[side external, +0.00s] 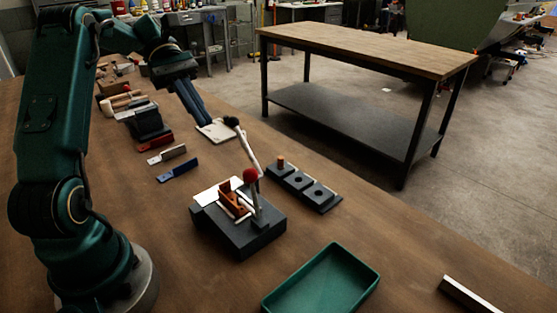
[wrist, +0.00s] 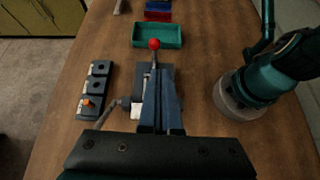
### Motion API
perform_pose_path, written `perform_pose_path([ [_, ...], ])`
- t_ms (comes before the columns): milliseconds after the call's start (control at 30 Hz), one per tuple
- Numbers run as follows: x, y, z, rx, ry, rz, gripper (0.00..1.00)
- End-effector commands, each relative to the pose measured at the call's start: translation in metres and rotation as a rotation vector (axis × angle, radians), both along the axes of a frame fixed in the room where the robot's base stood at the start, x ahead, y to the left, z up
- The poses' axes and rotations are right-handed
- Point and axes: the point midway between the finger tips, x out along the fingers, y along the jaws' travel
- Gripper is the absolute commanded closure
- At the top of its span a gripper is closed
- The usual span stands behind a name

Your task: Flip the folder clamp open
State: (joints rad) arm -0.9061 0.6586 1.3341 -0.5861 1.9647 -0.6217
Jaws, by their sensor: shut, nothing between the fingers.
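The folder (side external: 236,238) is a dark grey block on the bench, with a pale plate and an orange piece on top. A lever with a red ball knob (side external: 250,175) stands up from it; the ball also shows in the wrist view (wrist: 154,44). A pale rod with a black knob (side external: 231,121) leans up from the folder's far side. My gripper (side external: 206,121) is shut and empty, its long blue-grey fingers pointing down, above and behind the folder, apart from it. In the wrist view, the fingers (wrist: 161,75) hide much of the folder.
A green tray (side external: 322,280) lies in front of the folder. A dark block with several sockets and an orange peg (side external: 281,162) stands to its right. A pale flat piece (side external: 216,131) lies near my fingertips. Blue (side external: 178,170) and red-handled tools lie left. Bare bench lies between.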

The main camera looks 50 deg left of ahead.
Motion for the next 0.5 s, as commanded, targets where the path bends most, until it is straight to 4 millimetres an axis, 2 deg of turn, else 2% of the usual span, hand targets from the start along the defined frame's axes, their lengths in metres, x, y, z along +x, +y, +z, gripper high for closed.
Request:
perform_pose_path([
  [33, 0.000, 0.012, -0.008, -0.031, 0.013, 0.041, 1.00],
  [100, -0.002, 0.024, -0.017, -0.057, 0.026, 0.083, 1.00],
  [200, -0.006, 0.036, -0.028, -0.090, 0.047, 0.127, 1.00],
  [500, -0.011, 0.044, -0.033, -0.112, 0.060, 0.168, 1.00],
])
